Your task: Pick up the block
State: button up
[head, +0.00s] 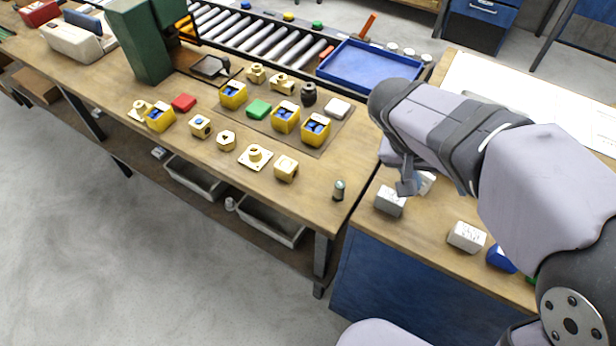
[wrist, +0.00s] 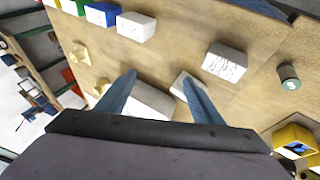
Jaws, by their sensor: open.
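My gripper (head: 408,187) is open and points down over the right-hand wooden table. In the wrist view its two blue-grey fingers (wrist: 158,80) stand apart, with a pale block (wrist: 152,100) between and below them, partly hidden. A small pale piece (wrist: 179,82) shows by the right finger; I cannot tell if it is separate. A white block with dark marks (wrist: 226,62) lies to the right of the fingers, and shows just below the gripper in the head view (head: 390,200). Another white block (head: 466,236) lies farther right, also in the wrist view (wrist: 136,26). I cannot tell whether the fingers touch anything.
A blue block (head: 500,257) lies beside the farther white block. A small dark green cylinder (head: 339,190) stands at the left table's corner. A blue tray (head: 370,70) is behind.

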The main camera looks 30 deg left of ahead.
jog(key=a+t+b, duration=0.1)
jog(key=a, duration=0.2)
jog(key=a+t, duration=0.1)
jog(key=a, duration=0.3)
jog(key=w+a+t+b, duration=0.1)
jog(key=a, duration=0.2)
jog(key=shift+a+f+b, duration=0.3)
jog(key=shift+a+f, duration=0.05)
jog(key=shift+f, duration=0.05)
jog(key=s+a+t+y+b, duration=0.1)
jog(key=s+a+t+b, duration=0.15)
jog(key=a, duration=0.75)
notch_tip(320, 180, up, 2)
jog(key=r+m+t+y+b, duration=0.1)
jog(key=t+y+b, duration=0.2)
jog(key=t+y, duration=0.1)
send_over(281, 171)
jog(key=s, duration=0.5)
notch_tip(281, 171, down, 15)
jog(key=shift+w+a+f, duration=0.1)
jog(key=shift+r+p+x, duration=0.15)
jog(key=shift+p+x, duration=0.55)
jog(key=shift+x, duration=0.8)
jog(key=shift+r+p+x, duration=0.15)
jog(key=shift+p+x, duration=0.5)
jog(key=shift+x, duration=1.6)
